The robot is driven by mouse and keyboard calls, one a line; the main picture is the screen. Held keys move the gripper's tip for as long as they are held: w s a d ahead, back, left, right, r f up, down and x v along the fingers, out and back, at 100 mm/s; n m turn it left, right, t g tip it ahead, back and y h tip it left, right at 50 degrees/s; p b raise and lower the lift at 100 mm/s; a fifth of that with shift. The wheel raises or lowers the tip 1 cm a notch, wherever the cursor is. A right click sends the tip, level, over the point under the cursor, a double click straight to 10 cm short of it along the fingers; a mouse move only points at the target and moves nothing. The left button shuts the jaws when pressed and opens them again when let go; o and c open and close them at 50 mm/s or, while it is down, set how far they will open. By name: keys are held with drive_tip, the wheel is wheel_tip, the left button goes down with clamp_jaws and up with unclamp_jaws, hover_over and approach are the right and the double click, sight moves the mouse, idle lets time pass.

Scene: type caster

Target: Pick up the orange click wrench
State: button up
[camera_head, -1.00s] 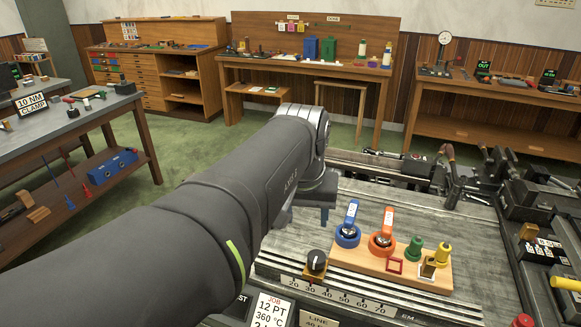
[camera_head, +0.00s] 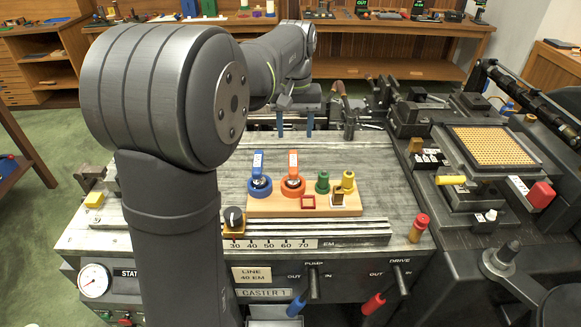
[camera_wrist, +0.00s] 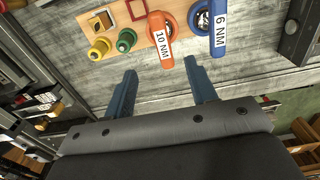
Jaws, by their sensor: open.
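The orange click wrench (camera_head: 293,178) stands in a round orange holder on a wooden board (camera_head: 329,210) on the machine's metal bed. It also shows in the wrist view, with a "10 NM" label (camera_wrist: 161,42). A blue click wrench (camera_head: 259,177) stands just left of it in the head view; in the wrist view its label reads "6 NM" (camera_wrist: 220,29). My gripper (camera_wrist: 156,77) is open and empty, its two blue fingers apart. In the wrist view the orange wrench's label end lies just beyond and between the fingertips, with no clear contact.
The board also carries a green knobbed piece (camera_head: 322,183), a yellow one (camera_head: 348,181) and a red square frame (camera_head: 308,202). Dark machine parts and levers stand behind and to the right.

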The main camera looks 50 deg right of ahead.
sight(295, 161)
wheel_tip(295, 161, down, 10)
drive_tip(key=shift+r, duration=0.2)
drive_tip(key=shift+w+f, duration=0.15)
drive_tip(key=shift+f, duration=1.25)
drive_tip(key=shift+w+f, duration=0.1)
drive_tip(key=shift+f, duration=1.25)
drive_tip(key=c, duration=1.1)
drive_tip(key=shift+o, duration=0.2)
drive_tip(key=shift+r, duration=0.45)
drive_tip(key=r, duration=0.3)
drive_tip(key=shift+s+r, duration=0.2)
drive_tip(key=shift+r, duration=0.15)
drive_tip(key=s+r, duration=0.6)
drive_tip(key=s, duration=0.5)
drive_tip(key=shift+s+r, duration=0.15)
drive_tip(key=shift+r, duration=0.1)
